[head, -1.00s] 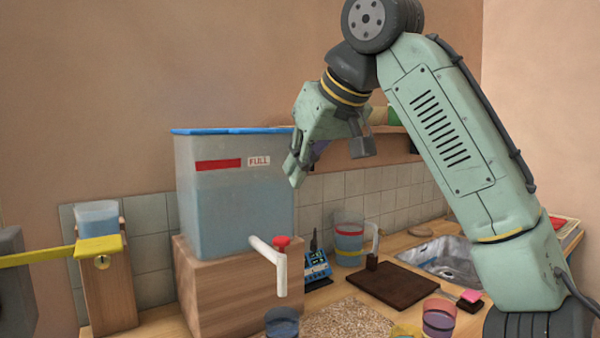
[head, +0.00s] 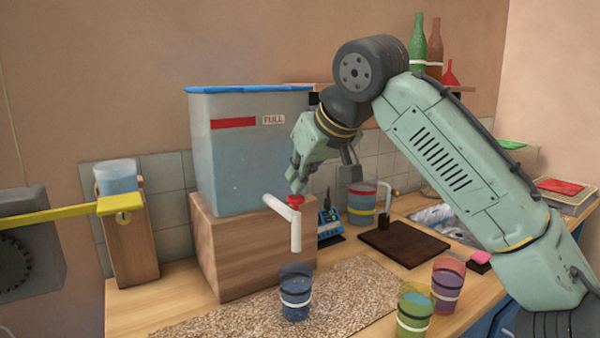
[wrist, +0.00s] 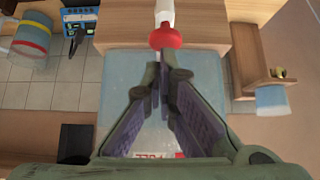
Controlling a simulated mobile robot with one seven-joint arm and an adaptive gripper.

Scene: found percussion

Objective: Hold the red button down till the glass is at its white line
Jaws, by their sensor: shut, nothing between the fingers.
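The red button (head: 296,199) sits on top of a white spout (head: 296,236) that comes out of a large tank of bluish water (head: 245,175). A blue glass (head: 295,293) with a white line and a dark band stands below the spout on the counter. Its water level is hard to tell, and no stream shows. My gripper (head: 297,186) is shut and empty, pointing down, with its fingertips just above the button; I cannot tell whether they touch it. In the wrist view the red button (wrist: 165,37) lies just beyond the fingertips (wrist: 163,72).
The tank stands on a wooden block (head: 250,255). A speckled mat (head: 235,315) lies under the glass. A green glass (head: 414,310) and a purple glass (head: 447,285) stand to the right, near a dark board (head: 403,243). A yellow bar (head: 60,213) reaches in from the left.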

